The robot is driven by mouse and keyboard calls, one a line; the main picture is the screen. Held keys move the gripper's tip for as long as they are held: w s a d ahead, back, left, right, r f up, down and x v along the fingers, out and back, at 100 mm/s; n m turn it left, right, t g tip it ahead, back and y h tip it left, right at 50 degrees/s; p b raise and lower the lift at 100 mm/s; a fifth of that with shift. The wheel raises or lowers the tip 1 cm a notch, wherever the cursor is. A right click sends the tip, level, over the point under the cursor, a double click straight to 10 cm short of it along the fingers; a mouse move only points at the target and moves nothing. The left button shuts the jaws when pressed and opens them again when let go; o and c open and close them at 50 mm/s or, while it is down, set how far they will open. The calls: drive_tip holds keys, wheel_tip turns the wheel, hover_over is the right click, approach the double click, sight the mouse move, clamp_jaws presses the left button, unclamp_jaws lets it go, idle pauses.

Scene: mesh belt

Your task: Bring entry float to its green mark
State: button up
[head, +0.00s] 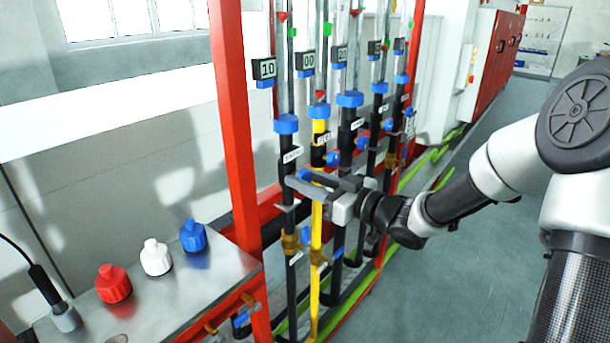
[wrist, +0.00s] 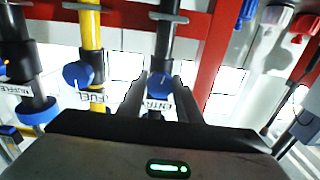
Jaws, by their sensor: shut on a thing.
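The entry line is the leftmost upright tube in the head view, with a display (head: 264,69) reading 10. Its red float (head: 282,16) sits near the top of the picture, and a green mark (head: 292,32) shows slightly lower beside the tube. The blue entry knob (wrist: 160,86) is in the wrist view by a label reading ENTRY (wrist: 158,105); it also shows in the head view (head: 304,174). My gripper (head: 296,181) is shut on this knob, with one finger on each side of it.
The yellow fuel pipe (head: 317,225) with its blue knob (wrist: 78,74) stands right beside the entry line. Several similar lines follow behind. A red post (head: 234,130) and a metal shelf (head: 180,295) with red, white and blue bottles stand to the left.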

drive_tip(key=m+p, duration=0.3)
drive_tip(key=p, duration=0.1)
drive_tip(key=shift+r+m+p, duration=0.2)
drive_tip(key=shift+m+p, duration=0.2)
drive_tip(key=shift+f+m+p, duration=0.2)
drive_tip(key=shift+m+p, duration=1.15)
drive_tip(key=shift+m, duration=0.05)
drive_tip(key=shift+f, duration=0.1)
drive_tip(key=o, duration=1)
drive_tip(key=shift+o, duration=0.2)
drive_tip(key=v, duration=1.7)
drive_tip(key=shift+s+d+b, duration=0.2)
drive_tip(key=shift+b, duration=0.2)
